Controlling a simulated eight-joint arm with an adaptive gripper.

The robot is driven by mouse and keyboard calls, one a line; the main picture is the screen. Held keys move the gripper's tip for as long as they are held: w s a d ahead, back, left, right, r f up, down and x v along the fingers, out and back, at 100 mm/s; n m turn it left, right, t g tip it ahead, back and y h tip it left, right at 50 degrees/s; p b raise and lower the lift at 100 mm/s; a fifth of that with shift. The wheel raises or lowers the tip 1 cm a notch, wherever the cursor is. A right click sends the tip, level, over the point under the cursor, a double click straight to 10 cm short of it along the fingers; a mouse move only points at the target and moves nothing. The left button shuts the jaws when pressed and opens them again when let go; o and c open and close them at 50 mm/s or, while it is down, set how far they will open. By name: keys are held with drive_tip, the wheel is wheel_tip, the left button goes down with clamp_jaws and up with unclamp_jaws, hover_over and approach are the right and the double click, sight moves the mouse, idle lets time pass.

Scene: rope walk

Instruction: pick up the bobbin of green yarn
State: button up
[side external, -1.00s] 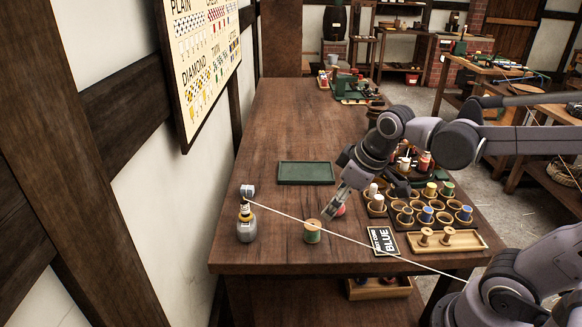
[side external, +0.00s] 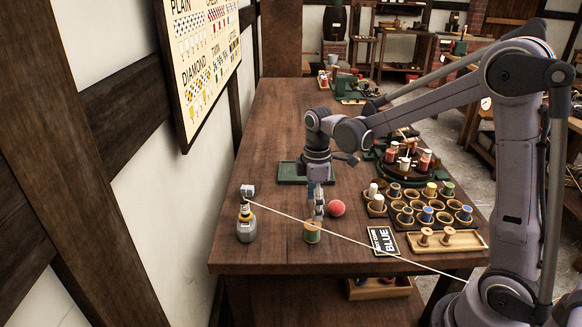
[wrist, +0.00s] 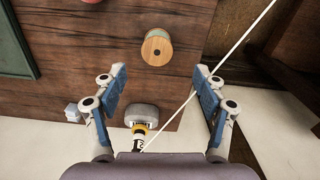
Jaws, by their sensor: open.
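The bobbin of green yarn (side external: 312,235) stands upright near the front edge of the bench, with a pale wooden top and green windings below. In the wrist view I see it (wrist: 157,47) nearly end on, its round top with a small dark hole. My gripper (side external: 318,212) points down just above the bobbin, partly overlapping its top in the side view. In the wrist view the gripper's blue-padded fingers (wrist: 160,72) are spread wide with nothing between them, and the bobbin is just past their tips, roughly centred.
A taut white cord (side external: 350,238) runs past the bobbin from a grey bottle-shaped weight (side external: 246,228) at left. A red ball (side external: 337,208) lies just right of the gripper. A green tray (side external: 287,180) is behind. Cups of bobbins (side external: 430,212) fill the right side.

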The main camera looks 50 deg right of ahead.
sight(313, 225)
drive_tip(key=shift+w+d+f, duration=0.1)
drive_tip(key=shift+f, duration=2.3)
drive_tip(key=shift+w+d+f, duration=0.1)
drive_tip(key=shift+f, duration=2.25)
drive_tip(key=c, duration=1.3)
